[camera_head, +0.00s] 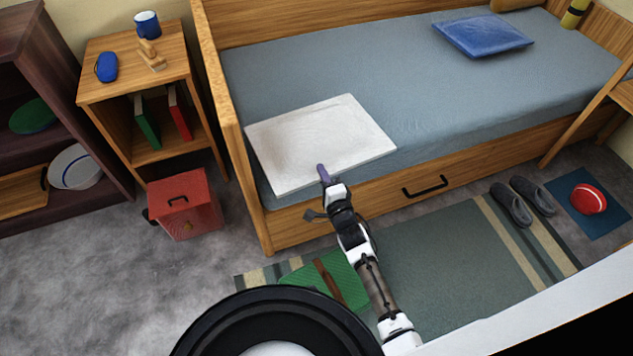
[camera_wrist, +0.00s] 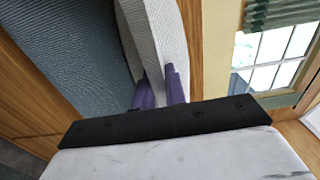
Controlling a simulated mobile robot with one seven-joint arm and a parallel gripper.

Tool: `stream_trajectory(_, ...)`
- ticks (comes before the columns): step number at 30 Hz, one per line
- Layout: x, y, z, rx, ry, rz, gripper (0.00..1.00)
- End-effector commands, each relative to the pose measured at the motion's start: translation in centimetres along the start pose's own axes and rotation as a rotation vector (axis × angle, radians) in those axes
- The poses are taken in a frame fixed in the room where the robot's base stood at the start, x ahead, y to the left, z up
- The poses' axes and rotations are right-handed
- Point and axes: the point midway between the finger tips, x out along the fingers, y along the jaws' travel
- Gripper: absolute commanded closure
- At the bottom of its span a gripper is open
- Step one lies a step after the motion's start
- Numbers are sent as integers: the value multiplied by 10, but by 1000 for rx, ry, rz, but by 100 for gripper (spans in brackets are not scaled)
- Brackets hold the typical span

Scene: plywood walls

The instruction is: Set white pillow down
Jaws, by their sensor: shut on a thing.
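The white pillow (camera_head: 320,138) is a flat, pale rectangle at the near left end of the bed in the head view. My gripper (camera_head: 322,175) is at the pillow's near edge, above the bed's front side. In the wrist view my gripper's purple fingers (camera_wrist: 160,90) are shut on the edge of the white pillow (camera_wrist: 155,35). The grey-blue mattress (camera_head: 400,75) lies beneath or behind the pillow in the head view. I cannot tell whether the pillow's underside touches the mattress.
A blue pillow (camera_head: 483,35) lies at the bed's far right end. A wooden bed rail (camera_head: 236,125) stands left of the white pillow. The nightstand (camera_head: 120,88) and a red box (camera_head: 185,205) are to the left. The mattress middle is clear.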

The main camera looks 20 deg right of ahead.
Motion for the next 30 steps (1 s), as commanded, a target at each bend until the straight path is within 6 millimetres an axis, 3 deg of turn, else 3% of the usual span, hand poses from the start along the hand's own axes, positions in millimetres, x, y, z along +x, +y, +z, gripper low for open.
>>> stream_trajectory(12,0,4,-2,-1,-1,-5,100)
stream_trajectory(13,0,5,-2,-1,0,-1,86)
stream_trajectory(18,0,4,-2,-1,0,-1,66)
stream_trajectory(30,0,1,0,0,0,-1,66)
